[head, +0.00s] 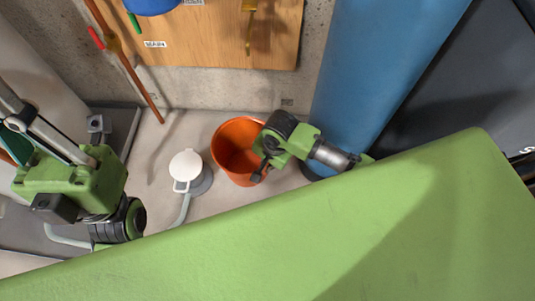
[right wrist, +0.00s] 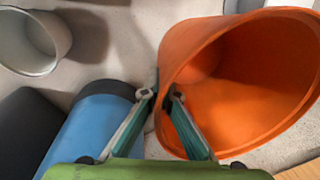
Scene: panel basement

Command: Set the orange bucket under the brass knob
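The orange bucket (head: 226,133) stands at the foot of the concrete wall, its opening facing up. My right gripper (head: 261,163) is at the bucket's right side in the head view. In the right wrist view the bucket (right wrist: 185,50) fills the right side. Its rim lies between the fingertips of my right gripper (right wrist: 160,95), one finger inside and one outside, close together on the wall. A brass-coloured fitting (head: 249,6) with a hanging rod is on the wooden panel above the bucket; I cannot tell whether it is the knob.
A white lidded can (head: 186,163) stands left of the bucket. A big blue cylinder (head: 385,60) stands close on the right. The wooden panel (head: 210,35) hangs on the wall.

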